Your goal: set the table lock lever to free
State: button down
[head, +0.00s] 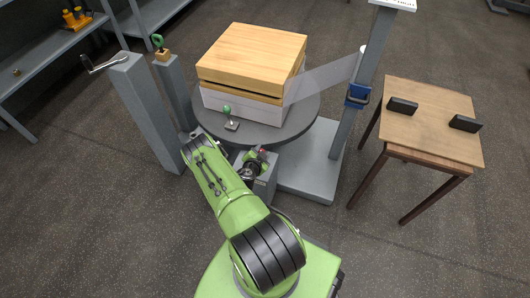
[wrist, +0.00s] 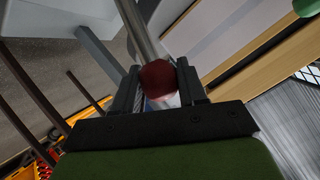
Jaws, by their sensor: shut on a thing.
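The round dark table (head: 302,110) carries a wooden crate on white boxes. My gripper (head: 258,158) is low at the table's front edge, by a grey post (head: 268,184). In the wrist view my gripper (wrist: 160,85) is shut on the lock lever, with a dark red knob (wrist: 160,77) between the fingers. The lever's metal rod (wrist: 137,28) runs up and left from the knob. In the head view a small bit of red (head: 262,151) shows at the fingers. The lever's base and any position marks cannot be made out.
A green-knobbed part (head: 228,112) sits on the table's front. A grey mast (head: 350,110) with stretched film stands right, beside a wooden side table (head: 430,128). A crank post (head: 143,108) and a green-handled post (head: 170,85) stand left. Open floor lies front left.

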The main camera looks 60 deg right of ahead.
jog(key=shift+s+d, duration=0.1)
jog(key=shift+s, duration=0.15)
dwell(0.3)
jog(key=c, duration=0.7)
grip_release()
jog(key=shift+s, duration=0.1)
jog(key=p+v, duration=0.8)
jog(key=v, duration=0.7)
jog(key=shift+s+a+r+p, duration=0.1)
jog(key=shift+s+a+p, duration=0.1)
jog(key=shift+a+p, duration=0.2)
jog(key=shift+w, duration=0.1)
